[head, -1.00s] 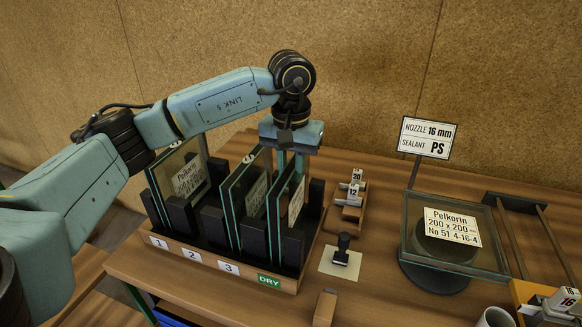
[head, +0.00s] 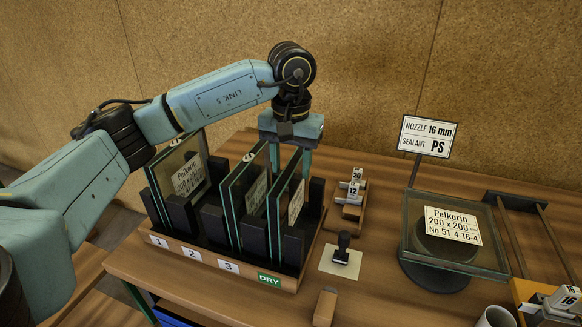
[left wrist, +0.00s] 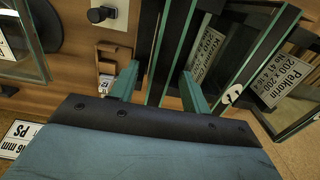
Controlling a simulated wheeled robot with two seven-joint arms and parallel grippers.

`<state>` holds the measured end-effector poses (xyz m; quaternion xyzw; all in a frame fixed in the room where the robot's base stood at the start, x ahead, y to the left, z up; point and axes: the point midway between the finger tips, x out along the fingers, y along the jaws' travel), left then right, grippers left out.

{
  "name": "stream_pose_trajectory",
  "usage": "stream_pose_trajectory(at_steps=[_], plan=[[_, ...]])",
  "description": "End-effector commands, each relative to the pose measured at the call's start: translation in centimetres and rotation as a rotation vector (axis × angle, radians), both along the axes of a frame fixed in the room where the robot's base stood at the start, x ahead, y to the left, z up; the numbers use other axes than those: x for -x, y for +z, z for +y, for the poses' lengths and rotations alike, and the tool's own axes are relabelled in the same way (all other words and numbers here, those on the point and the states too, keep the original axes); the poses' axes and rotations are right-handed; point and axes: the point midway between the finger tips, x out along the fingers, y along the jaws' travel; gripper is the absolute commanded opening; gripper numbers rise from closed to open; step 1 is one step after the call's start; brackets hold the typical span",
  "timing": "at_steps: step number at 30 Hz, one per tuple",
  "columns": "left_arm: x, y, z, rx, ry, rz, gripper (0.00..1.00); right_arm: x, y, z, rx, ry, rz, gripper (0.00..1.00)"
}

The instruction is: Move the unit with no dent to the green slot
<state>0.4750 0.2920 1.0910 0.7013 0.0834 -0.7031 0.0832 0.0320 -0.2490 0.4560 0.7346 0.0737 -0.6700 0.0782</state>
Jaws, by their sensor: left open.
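A slotted rack (head: 215,262) has plates 1, 2, 3 and a green DRY plate (head: 269,280). Glass units stand upright at plate 1 (head: 184,170), seemingly at plate 3 (head: 232,200), and at the DRY plate (head: 276,205). Slot 2 looks empty. I cannot make out a dent on any unit. My left gripper (head: 290,155) is open above the rack's right end, at the top of the DRY unit. In the left wrist view its fingers (left wrist: 160,88) stand apart with upright glass edges between them; contact is unclear. My right gripper is not in view.
Another glass unit (head: 450,225) lies flat on a round dark stand at the right, before a nozzle and sealant sign (head: 427,137). A black-handled stamp (head: 342,247) and numbered blocks (head: 354,190) are right of the rack. Rails (head: 530,235) run at far right.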

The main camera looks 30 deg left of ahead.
Motion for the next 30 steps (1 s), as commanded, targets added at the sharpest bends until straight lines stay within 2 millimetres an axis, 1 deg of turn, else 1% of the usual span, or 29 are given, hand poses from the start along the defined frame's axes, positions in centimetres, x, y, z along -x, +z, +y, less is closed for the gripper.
stream_pose_trajectory(at_steps=[1,10,12,15,18,21,27,30], plan=[[-0.1,1.1,0.0,0.001,0.0,-0.005,0.47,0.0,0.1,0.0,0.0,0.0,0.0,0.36],[-0.1,8.1,0.0,0.0,0.0,-0.007,0.47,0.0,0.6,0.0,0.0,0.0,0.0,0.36],[-0.1,9.5,0.0,0.001,0.0,-0.008,0.47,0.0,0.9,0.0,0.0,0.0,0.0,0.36],[-0.1,10.9,0.0,0.001,0.0,-0.006,0.47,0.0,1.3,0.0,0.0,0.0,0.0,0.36],[-0.1,11.7,0.0,0.0,0.0,-0.005,0.47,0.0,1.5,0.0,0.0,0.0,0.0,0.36],[0.0,12.1,0.0,0.001,0.0,-0.004,0.47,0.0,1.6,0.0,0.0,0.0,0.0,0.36],[0.0,12.1,0.0,0.001,0.0,-0.003,0.47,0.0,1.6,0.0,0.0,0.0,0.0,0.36],[0.0,12.1,0.0,0.001,0.0,-0.003,0.47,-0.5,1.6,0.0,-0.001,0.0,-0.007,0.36]])
